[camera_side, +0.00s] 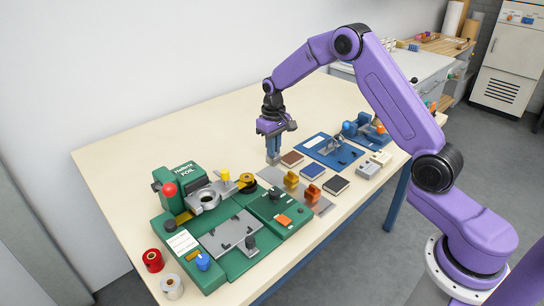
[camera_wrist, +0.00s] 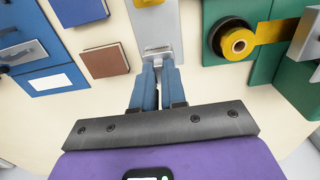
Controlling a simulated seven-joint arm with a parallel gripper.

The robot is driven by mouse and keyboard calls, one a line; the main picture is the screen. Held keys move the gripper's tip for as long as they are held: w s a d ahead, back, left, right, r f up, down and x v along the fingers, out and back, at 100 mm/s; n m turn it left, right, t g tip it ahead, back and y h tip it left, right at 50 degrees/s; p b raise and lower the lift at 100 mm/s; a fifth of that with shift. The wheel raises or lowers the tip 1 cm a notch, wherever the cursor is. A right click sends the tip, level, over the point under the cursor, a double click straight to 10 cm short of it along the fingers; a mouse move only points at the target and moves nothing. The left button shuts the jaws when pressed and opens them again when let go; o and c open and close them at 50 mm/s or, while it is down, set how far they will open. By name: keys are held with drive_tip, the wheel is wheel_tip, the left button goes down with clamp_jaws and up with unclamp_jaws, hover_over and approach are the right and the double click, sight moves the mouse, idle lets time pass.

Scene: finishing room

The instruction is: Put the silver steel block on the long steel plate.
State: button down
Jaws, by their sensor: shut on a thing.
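My gripper (camera_side: 274,151) points down with its blue fingers shut on the silver steel block (camera_side: 273,160). In the wrist view the gripper (camera_wrist: 159,68) hides most of the block; a small grey part (camera_wrist: 157,50) shows at the fingertips. The long steel plate (camera_side: 321,204) lies on the table, and the block is at or over its far end. In the wrist view the plate (camera_wrist: 163,24) runs away from the fingertips. I cannot tell whether the block touches the plate.
The table behind my gripper is bare.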

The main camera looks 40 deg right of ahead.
drive_tip(key=shift+w+f, duration=0.25)
drive_tip(key=shift+f, duration=1.6)
drive_tip(key=shift+f, duration=0.1)
drive_tip(key=c, duration=1.2)
unclamp_jaws()
